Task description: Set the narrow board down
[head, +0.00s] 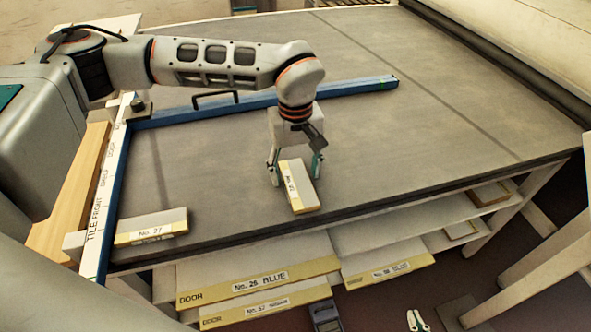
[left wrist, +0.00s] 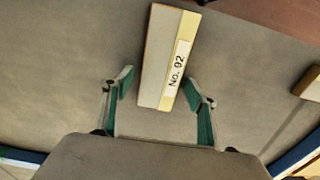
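A narrow board labelled No. 92 (left wrist: 158,60) lies on the grey table, grey-topped with a yellow strip; in the head view (head: 302,192) it lies near the front edge. My left gripper (head: 296,172) is over its far end, pointing down. In the left wrist view the gripper's fingers (left wrist: 162,97) are spread, with a gap on each side of the board's near end. What look like the tips of my right gripper (head: 417,321) show at the bottom edge, too small to tell their opening.
Another board, No. 27 (head: 152,227), lies at the table's front left beside the blue-and-white front rail (head: 103,215). A blue rail (head: 345,93) runs across behind my gripper. Several yellow-edged boards sit on shelves below. The table's right side is clear.

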